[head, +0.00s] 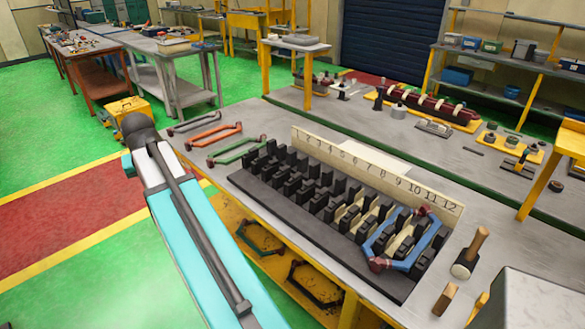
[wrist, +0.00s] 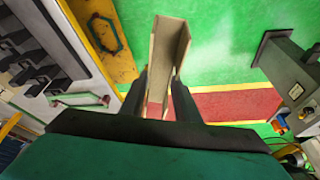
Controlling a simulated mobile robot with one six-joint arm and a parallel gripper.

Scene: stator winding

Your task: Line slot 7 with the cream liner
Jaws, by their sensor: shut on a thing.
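The cream liner (wrist: 166,50), a folded channel with tall side walls, is held between the two dark fingers of my gripper (wrist: 157,100) in the wrist view. It is in the air, over the floor beside the bench. The head view shows my arm but not the gripper or this liner. The slotted black stator block (head: 300,205) lies on the bench, with a number board (head: 375,165) marked 1 to 12 behind it. Cream strips show among its right-hand teeth. I cannot tell what slot 7 holds. Part of the block (wrist: 30,65) shows at left in the wrist view.
A blue coil (head: 372,247) sits over the block's right end. Grey, red and green coils (head: 238,152) lie at the bench's left end. A mallet (head: 470,252) and a wooden piece (head: 445,298) lie to the right. Dark coils (head: 315,282) rest on the yellow shelf below.

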